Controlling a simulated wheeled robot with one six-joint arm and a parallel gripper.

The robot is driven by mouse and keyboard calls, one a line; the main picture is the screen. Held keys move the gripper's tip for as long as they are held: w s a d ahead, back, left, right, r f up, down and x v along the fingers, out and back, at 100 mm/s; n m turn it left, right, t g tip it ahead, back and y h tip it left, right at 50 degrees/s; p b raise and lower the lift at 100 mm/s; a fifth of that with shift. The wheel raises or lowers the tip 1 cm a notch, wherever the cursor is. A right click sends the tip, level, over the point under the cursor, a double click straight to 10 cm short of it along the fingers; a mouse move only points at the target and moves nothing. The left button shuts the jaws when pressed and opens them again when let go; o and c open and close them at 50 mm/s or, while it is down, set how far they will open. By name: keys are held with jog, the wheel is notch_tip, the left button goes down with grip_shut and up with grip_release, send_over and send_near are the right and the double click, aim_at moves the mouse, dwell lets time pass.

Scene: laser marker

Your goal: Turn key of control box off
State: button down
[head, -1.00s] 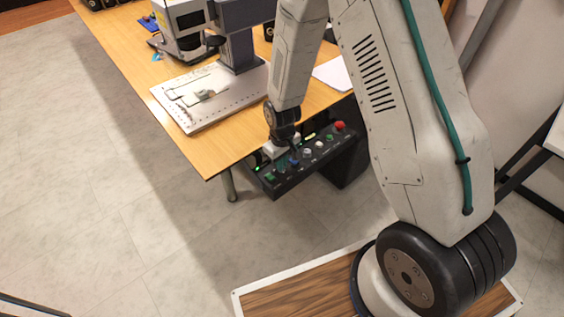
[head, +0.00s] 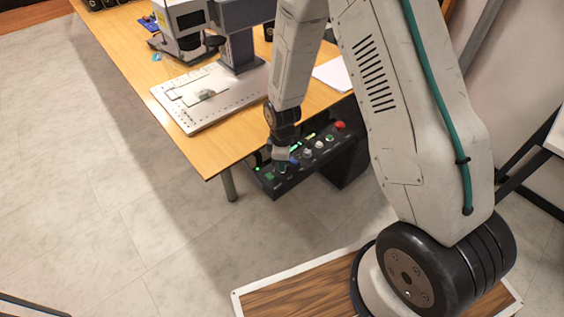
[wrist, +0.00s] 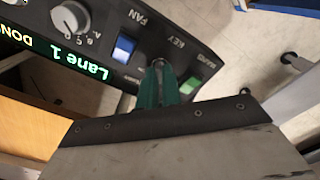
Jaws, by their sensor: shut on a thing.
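The control box (head: 335,146) is a black panel with several buttons and knobs, mounted under the table's edge. In the head view my gripper (head: 280,163) is at the panel's left part and covers the key. In the wrist view the teal fingers (wrist: 159,72) are closed together on the key (wrist: 158,62), beside the "KEY" label on the panel (wrist: 186,62). Only a small bit of the key shows between the fingertips, so its exact angle is hard to tell.
In the wrist view, a blue switch (wrist: 124,48) sits left of the key and a green button (wrist: 190,85) to the right. A white dial (wrist: 70,17) and lit display (wrist: 62,58) are farther left. The wooden table (head: 130,60) carries a marking machine (head: 184,27).

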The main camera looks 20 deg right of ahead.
dwell(0.4)
jog(key=c, duration=1.6)
grip_release()
notch_tip(320, 180, up, 8)
jog(key=shift+f, duration=0.1)
